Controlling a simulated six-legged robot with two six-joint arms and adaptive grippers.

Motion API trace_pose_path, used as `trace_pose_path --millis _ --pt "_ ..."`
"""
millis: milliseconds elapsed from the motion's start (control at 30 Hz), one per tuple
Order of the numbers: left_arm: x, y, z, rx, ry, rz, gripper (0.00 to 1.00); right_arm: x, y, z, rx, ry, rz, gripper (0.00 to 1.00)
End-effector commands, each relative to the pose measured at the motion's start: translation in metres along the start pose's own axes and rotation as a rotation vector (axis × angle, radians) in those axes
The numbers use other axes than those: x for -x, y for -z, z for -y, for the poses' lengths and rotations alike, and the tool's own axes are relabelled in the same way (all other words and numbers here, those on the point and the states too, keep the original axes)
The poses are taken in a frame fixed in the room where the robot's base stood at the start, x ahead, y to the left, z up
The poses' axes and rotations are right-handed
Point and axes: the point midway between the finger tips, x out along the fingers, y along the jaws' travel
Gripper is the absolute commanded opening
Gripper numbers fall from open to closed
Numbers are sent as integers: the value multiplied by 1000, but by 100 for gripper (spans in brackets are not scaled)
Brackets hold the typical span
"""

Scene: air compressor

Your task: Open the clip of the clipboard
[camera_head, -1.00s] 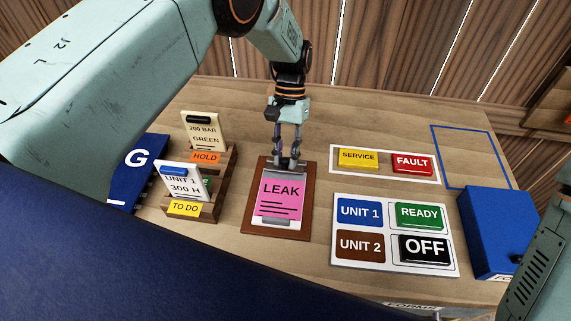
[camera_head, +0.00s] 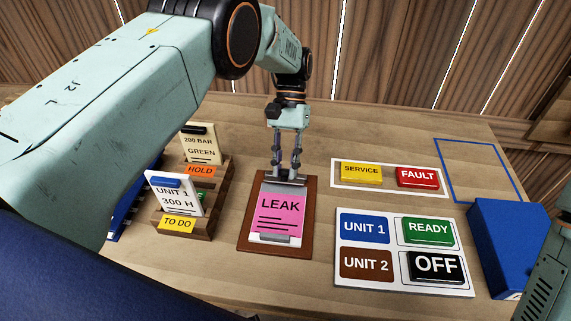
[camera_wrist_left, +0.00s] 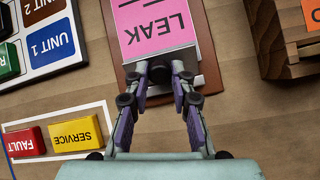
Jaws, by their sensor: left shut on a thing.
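The brown clipboard (camera_head: 245,243) lies on the table in the middle of the head view. It bears a pink LEAK card (camera_head: 281,210) over a white sheet. Its grey clip (camera_head: 291,181) is at the far edge, partly hidden by my fingers. My left gripper (camera_head: 286,174) comes down from above and is shut on the clip. In the left wrist view the fingertips (camera_wrist_left: 161,74) meet at the clip edge, beside the pink card (camera_wrist_left: 152,25). How far the clip is raised I cannot tell. My right gripper is out of view.
A wooden card rack (camera_head: 216,205) stands left of the clipboard. To the right are a white board (camera_head: 403,281) with unit and status plates, and yellow SERVICE (camera_head: 361,172) and red FAULT (camera_head: 417,177) blocks. A blue box (camera_head: 508,245) stands far right.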

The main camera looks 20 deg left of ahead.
Motion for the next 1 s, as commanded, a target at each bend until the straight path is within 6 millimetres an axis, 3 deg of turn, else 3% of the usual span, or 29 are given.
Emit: trace_pose_path --millis 67,100,367,733,1000 --pt "0 1 0 0 0 -4 0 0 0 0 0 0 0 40" --pt "0 1 0 0 0 -4 24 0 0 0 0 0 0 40" --pt "0 0 0 0 0 -2 46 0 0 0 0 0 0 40" --pt "4 1 0 -1 0 -3 46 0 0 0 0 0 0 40" --pt "38 1 0 -1 0 -5 46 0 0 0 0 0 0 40"
